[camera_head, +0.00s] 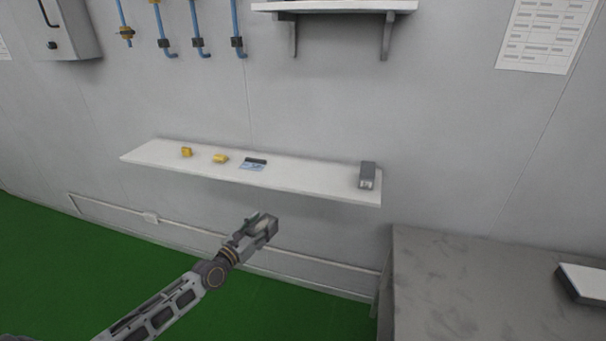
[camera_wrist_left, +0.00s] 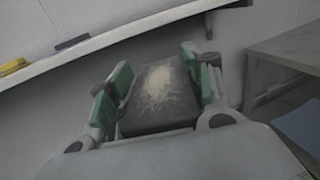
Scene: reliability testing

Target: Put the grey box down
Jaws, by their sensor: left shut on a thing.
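My left gripper (camera_head: 254,228) is shut on a grey box (camera_head: 268,227) and holds it in the air, in front of and below the white wall shelf (camera_head: 310,184). In the left wrist view the grey box (camera_wrist_left: 160,98) sits between the two green-padded fingers of the gripper (camera_wrist_left: 160,92), with a pale worn patch on its face. Another grey box (camera_head: 367,175) stands upright at the shelf's right end. My right gripper does not show.
Two yellow items (camera_head: 187,152) and a black item (camera_head: 256,161) on a blue card lie on the shelf's left and middle. Bare shelf lies between the black item and the standing box. A grey table (camera_head: 450,285) stands at lower right. A higher shelf (camera_head: 335,6) hangs above.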

